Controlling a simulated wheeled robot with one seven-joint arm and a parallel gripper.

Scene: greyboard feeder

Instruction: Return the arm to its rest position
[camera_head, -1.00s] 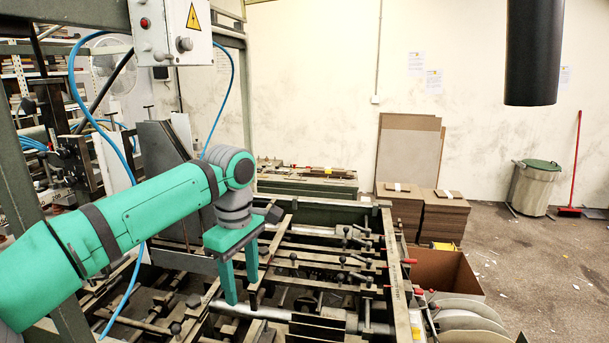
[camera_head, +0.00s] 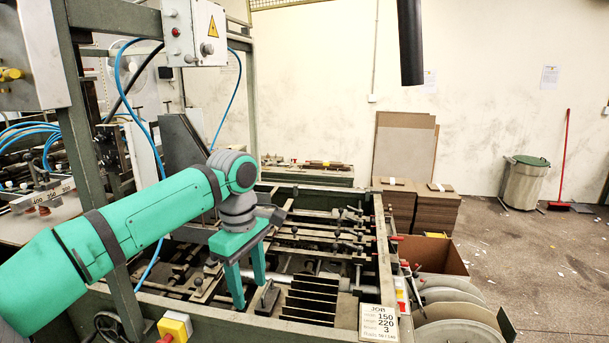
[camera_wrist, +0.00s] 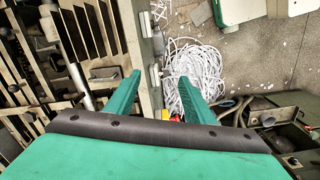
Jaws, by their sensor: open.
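My gripper (camera_head: 248,286) shows in the head view at the end of my green arm, pointing down over the feeder bed (camera_head: 345,250). Its two green fingers are apart, with nothing between them. In the wrist view my gripper (camera_wrist: 155,97) also shows open and empty, with the feeder's side rail beyond the fingers. Part of the bed behind the arm is hidden.
Dark slotted plates (camera_head: 312,298) stand in the bed, right of the fingers. A job sign (camera_head: 379,322) is at the near right corner. A grey control box (camera_head: 194,32) hangs above the arm. White tangled strips (camera_wrist: 195,68) lie on the floor, where open room shows at right.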

